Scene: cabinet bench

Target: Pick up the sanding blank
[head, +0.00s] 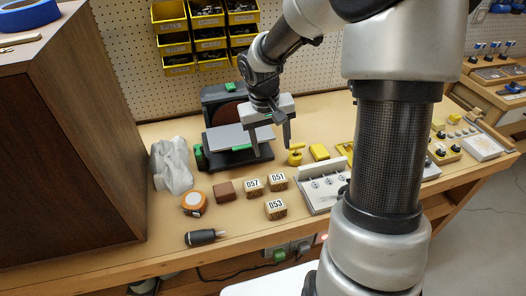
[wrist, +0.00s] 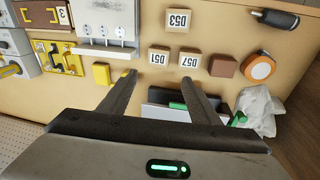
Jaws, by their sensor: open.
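A plain brown block (head: 224,191), which looks like the sanding blank, lies on the bench left of the numbered blocks; it also shows in the wrist view (wrist: 223,66). My gripper (head: 270,145) is open and empty, pointing down above the bench near the sander. In the wrist view its fingertips (wrist: 158,78) straddle the region around block 051, with the brown block outside them. No finger appears to touch a block.
The disc sander (head: 238,137) stands behind. A tall brown cabinet (head: 70,150) bounds the left.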

